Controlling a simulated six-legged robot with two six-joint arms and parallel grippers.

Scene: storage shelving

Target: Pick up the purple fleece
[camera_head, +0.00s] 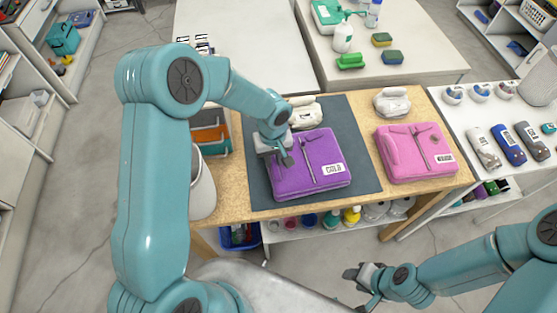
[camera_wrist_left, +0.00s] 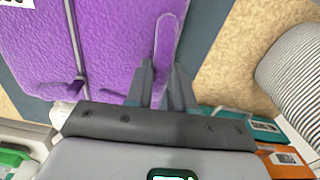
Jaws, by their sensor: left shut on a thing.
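The purple fleece (camera_head: 318,168) lies folded on a dark grey mat (camera_head: 362,181) on the wooden table, with a zip and a white label on its front. My left gripper (camera_head: 285,158) is at its upper left part. In the left wrist view the purple fleece (camera_wrist_left: 115,45) fills the upper left, and the fingers of my left gripper (camera_wrist_left: 163,88) are shut on a narrow raised purple fold of it. My right gripper (camera_head: 366,277) is low in front of the table, away from the fleece; its finger opening is too small to judge.
A pink fleece (camera_head: 405,155) lies right of the mat. White rolled items (camera_head: 391,102) sit behind both fleeces. A white bin (camera_head: 201,187) stands at the table's left side, near coloured trays (camera_head: 211,137). A shelf with jars (camera_head: 332,219) is below.

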